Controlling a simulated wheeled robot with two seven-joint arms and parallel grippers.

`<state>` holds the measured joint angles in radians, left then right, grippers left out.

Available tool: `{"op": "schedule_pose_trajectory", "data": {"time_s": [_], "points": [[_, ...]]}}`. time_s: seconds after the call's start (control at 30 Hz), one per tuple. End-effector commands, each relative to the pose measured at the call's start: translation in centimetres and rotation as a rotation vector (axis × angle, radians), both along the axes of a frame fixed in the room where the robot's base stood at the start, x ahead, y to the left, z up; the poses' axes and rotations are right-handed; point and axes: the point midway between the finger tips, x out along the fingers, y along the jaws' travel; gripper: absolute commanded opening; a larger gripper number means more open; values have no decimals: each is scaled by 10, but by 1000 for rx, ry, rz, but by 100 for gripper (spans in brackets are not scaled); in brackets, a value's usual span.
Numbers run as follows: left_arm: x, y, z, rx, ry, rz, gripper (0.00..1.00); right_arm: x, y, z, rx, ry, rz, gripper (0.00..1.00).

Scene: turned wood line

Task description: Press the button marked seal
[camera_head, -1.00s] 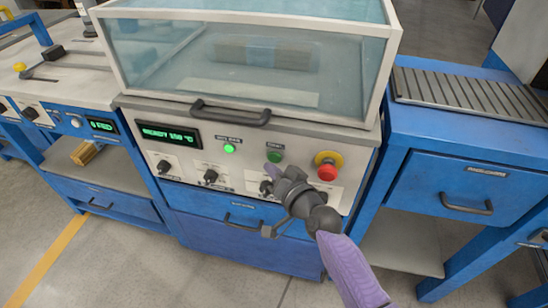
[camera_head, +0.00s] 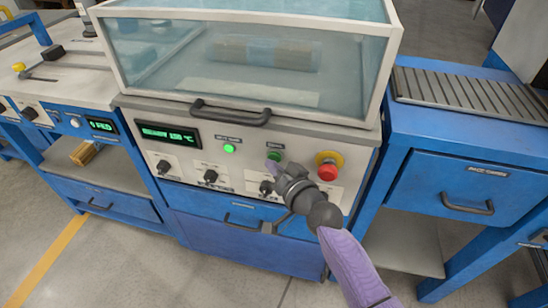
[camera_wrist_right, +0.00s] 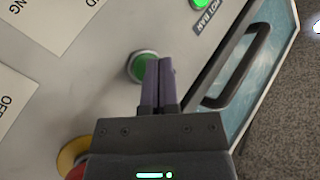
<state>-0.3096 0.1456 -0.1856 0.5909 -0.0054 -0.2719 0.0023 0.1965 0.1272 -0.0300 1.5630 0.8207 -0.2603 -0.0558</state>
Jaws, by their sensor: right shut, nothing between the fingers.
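The green button (camera_head: 275,156) with a small label above it, too blurred to read, sits on the machine's front panel, left of the red stop knob. It also shows in the right wrist view (camera_wrist_right: 138,66), with a pale metal ring around it. My right gripper (camera_head: 272,166) is shut and empty, its purple fingers pointing at the panel just below the button. In the right wrist view the fingertips (camera_wrist_right: 159,62) overlap the button's right edge and hide part of it. I cannot tell whether they touch it. My left gripper is not in view.
A red stop knob (camera_head: 328,172) on a yellow base is right of the button. A lit green lamp (camera_head: 229,148), a green display (camera_head: 168,134) and black dials (camera_head: 210,176) are to the left. The dark lid handle (camera_head: 230,113) juts out above.

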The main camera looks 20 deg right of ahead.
Motion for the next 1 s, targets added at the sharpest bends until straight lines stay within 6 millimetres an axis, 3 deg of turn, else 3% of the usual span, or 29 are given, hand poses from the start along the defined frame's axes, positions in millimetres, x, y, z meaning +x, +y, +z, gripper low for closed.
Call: {"op": "schedule_pose_trajectory", "data": {"time_s": [1.0], "points": [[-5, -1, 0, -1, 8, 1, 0, 4, -3, 1, 0, 0, 0, 0]]}}
